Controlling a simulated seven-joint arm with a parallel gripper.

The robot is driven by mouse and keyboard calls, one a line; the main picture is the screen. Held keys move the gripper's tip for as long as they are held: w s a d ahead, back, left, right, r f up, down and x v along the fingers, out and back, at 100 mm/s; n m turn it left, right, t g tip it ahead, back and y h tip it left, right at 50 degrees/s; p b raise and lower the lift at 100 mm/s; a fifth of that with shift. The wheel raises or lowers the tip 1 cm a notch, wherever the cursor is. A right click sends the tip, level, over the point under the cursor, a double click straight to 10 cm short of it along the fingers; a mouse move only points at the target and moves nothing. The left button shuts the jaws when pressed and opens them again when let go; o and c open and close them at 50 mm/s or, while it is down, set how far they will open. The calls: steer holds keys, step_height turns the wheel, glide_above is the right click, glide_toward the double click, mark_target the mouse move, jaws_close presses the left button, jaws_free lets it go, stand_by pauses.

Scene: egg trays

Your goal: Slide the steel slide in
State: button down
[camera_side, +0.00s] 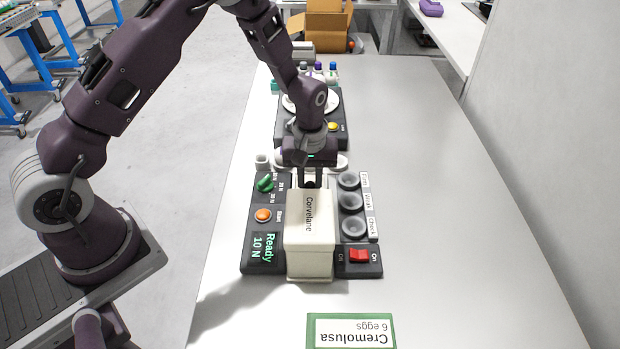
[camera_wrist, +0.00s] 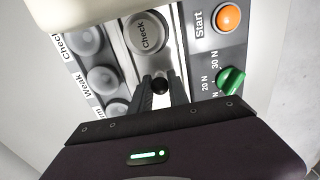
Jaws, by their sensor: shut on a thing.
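The steel slide (camera_wrist: 136,62) runs between the two panels of a cream machine marked Corvelane (camera_side: 310,245). A round grey piece marked Check (camera_wrist: 148,32) sits on the slide, close to the cream body. My gripper (camera_side: 310,183) points down at the far end of the machine. In the wrist view my gripper (camera_wrist: 161,92) is shut on the slide's dark round knob (camera_wrist: 160,85). In the side view the fingers and cream housing hide most of the slide.
The left panel has a green dial (camera_side: 265,183), an orange Start button (camera_side: 263,215) and a display (camera_side: 264,247) reading Ready 10 N. The right panel has three grey cups (camera_side: 351,202) and a red switch (camera_side: 359,255). A Cremolusa card (camera_side: 350,316) lies in front. The table's right side is clear.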

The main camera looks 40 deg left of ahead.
steer(key=shift+s+d, duration=1.25)
steer(key=shift+d, duration=0.05)
steer(key=c, duration=1.3)
jaws_free()
step_height(320, 180, up, 6)
step_height(320, 180, up, 8)
